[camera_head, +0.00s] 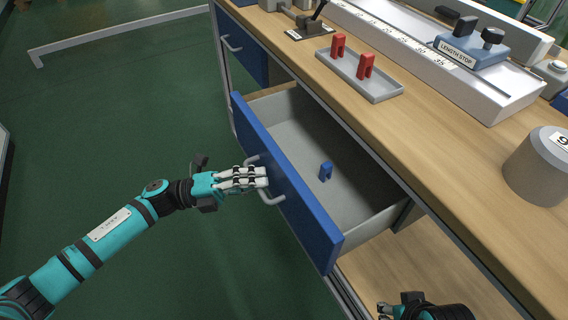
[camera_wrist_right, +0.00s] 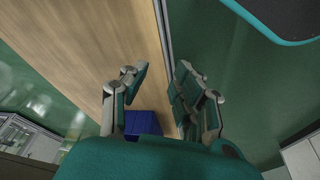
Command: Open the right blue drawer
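The right blue drawer (camera_head: 310,220) is pulled well out of the bench, and its grey inside shows. My left gripper (camera_head: 262,177) is at its metal handle (camera_head: 272,199), with the fingers covering the handle's middle. I cannot tell whether they are closed around it. My right gripper (camera_head: 384,308) is at the bottom edge of the head view, low beside the bench and apart from the drawer. In the right wrist view (camera_wrist_right: 159,88) its fingers are spread with nothing between them.
A small blue piece (camera_head: 325,171) stands inside the drawer. Another blue drawer (camera_head: 243,48) further left is shut. The benchtop holds a grey tray (camera_head: 374,88) with two red pieces, a length stop (camera_head: 470,44) and a grey cylinder (camera_head: 538,165). Green floor is free at left.

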